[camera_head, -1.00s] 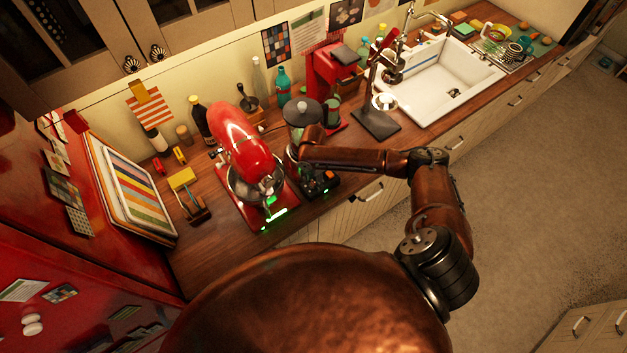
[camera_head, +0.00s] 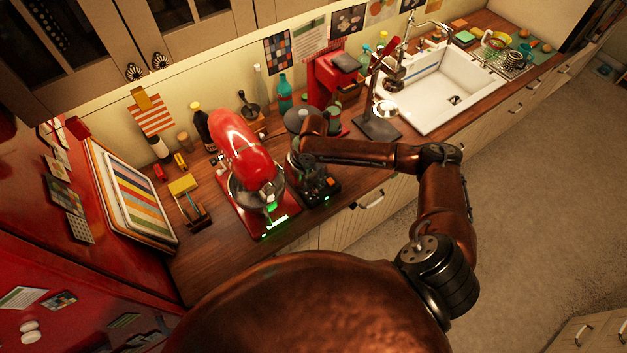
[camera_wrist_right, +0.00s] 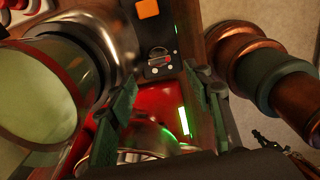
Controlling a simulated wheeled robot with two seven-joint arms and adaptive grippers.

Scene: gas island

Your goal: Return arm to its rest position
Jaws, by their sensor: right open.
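My right arm (camera_head: 360,152) reaches in from the right over the counter, bent at the elbow. Its hand is at the blender (camera_head: 330,190), and its dark gripper (camera_head: 316,178) is partly hidden below the wrist. In the right wrist view the two green-grey fingers of the gripper (camera_wrist_right: 162,82) stand apart with nothing between them. The blender's control panel (camera_wrist_right: 158,58) shows just beyond the fingertips. A large clear jar with a metal collar (camera_wrist_right: 95,42) is close on the left there. My left gripper is not in view.
A red stand mixer (camera_head: 243,150) stands left of the hand. A red coffee machine (camera_head: 328,80) and a dark stand (camera_head: 378,125) are behind and to the right. The sink (camera_head: 430,100) is farther right. Open floor (camera_head: 530,200) lies in front of the counter.

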